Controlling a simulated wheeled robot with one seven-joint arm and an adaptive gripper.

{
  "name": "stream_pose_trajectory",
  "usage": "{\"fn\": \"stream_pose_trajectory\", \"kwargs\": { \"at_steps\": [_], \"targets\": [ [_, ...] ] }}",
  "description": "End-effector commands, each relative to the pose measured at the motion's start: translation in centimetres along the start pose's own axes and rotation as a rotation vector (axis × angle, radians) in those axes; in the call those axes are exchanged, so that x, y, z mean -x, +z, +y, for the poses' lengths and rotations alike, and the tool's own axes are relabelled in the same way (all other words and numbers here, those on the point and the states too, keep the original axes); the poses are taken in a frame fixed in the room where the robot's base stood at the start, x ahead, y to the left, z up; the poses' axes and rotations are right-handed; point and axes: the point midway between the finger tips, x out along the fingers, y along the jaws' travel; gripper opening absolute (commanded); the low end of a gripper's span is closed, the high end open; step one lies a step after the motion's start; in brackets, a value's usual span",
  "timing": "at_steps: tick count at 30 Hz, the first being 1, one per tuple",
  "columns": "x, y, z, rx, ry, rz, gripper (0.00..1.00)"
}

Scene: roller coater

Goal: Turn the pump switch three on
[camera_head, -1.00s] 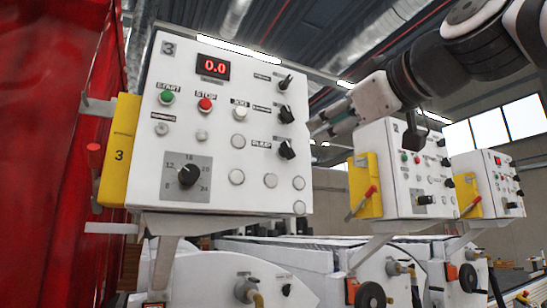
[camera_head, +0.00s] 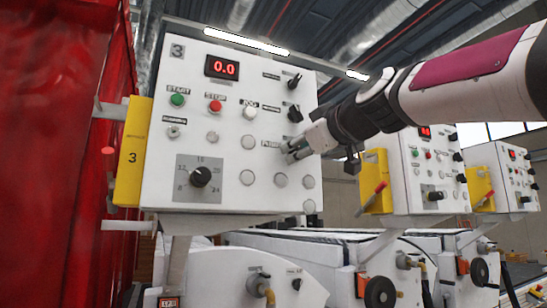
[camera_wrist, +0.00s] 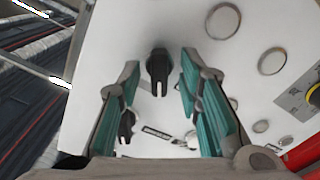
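The white control box marked 3 (camera_head: 232,130) faces me, with a red 0.0 display and the partly covered PUMP label (camera_head: 271,143). My gripper (camera_head: 292,153) is at the panel's right side, just right of that label, and it hides the pump switch in the head view. In the wrist view, a black rotary knob (camera_wrist: 158,64), which matches the pump switch's place, sits between the two teal fingers of my gripper (camera_wrist: 160,78). The fingers are open, with a gap on each side of the knob. Contact cannot be seen.
Two more black knobs, the upper (camera_head: 295,80) and the middle (camera_head: 295,114), sit above my gripper. A dial (camera_head: 201,176) and round buttons are left and below. A yellow side plate (camera_head: 133,152) and red curtain (camera_head: 72,150) are left. Similar boxes (camera_head: 425,165) stand right.

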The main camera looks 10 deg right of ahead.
Motion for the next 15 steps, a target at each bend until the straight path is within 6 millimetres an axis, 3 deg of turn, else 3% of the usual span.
{"fn": "stream_pose_trajectory", "kwargs": {
  "at_steps": [7,12,15],
  "targets": [
    [-0.05,-0.01,0.04,0.000,0.001,0.000,0.33],
    [-0.04,0.00,0.04,0.000,0.001,0.000,0.00],
    [-0.03,0.01,0.04,0.000,0.001,0.000,0.00]
  ]
}}
